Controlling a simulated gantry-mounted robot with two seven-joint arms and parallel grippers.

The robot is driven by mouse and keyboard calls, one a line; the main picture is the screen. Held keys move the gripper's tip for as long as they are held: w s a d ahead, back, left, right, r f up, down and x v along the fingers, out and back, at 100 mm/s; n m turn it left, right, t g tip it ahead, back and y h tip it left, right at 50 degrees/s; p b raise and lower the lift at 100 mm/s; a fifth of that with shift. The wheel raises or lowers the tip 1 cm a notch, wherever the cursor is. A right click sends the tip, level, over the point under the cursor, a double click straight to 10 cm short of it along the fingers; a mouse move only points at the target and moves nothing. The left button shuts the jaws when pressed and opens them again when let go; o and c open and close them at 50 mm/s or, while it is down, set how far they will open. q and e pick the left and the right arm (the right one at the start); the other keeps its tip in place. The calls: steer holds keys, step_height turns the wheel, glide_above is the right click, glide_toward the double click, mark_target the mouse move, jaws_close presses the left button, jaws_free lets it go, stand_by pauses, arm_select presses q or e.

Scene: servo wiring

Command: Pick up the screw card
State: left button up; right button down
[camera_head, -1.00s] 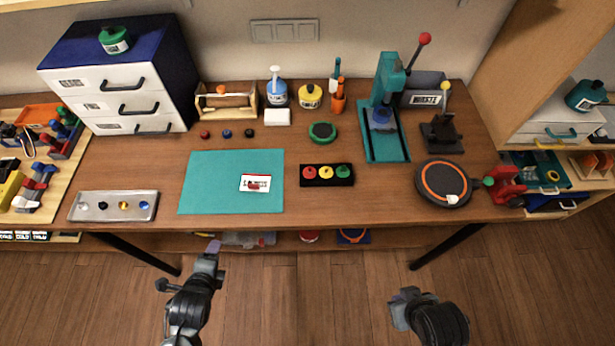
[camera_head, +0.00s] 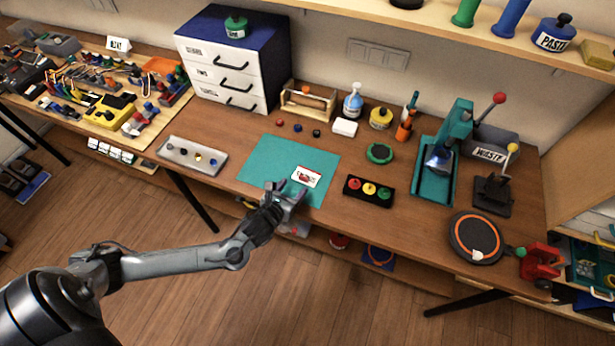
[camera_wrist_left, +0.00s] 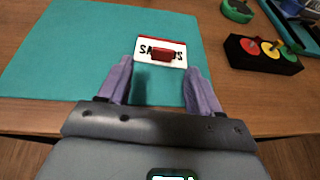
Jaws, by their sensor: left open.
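The screw card (camera_head: 306,177) is a small white card with a red edge, dark lettering and a red block on it. It lies flat on the teal mat (camera_head: 268,158), near the mat's right side. In the left wrist view the card (camera_wrist_left: 175,60) lies just beyond my fingertips, and the red block hides part of its lettering. My left gripper (camera_head: 289,188) is open and empty at the mat's front edge, close to the card. In the left wrist view its two purple fingers (camera_wrist_left: 160,75) stand apart, with bare mat between them. My right gripper is not in view.
A black box with red, yellow and green buttons (camera_head: 368,190) stands right of the mat. A metal tray (camera_head: 190,157) lies to the left. Three small knobs (camera_head: 297,128) sit behind the mat. The table's front edge is under my left wrist.

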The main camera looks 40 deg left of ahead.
mark_target(303, 178)
arm_select(q)
steer(key=shift+b+x, duration=0.35)
steer(key=shift+x, duration=2.5)
steer(key=shift+d, duration=0.25)
steer(key=shift+c, duration=0.3)
steer(key=c, duration=1.1)
steer(key=shift+o, duration=0.2)
steer(key=shift+r, duration=0.15)
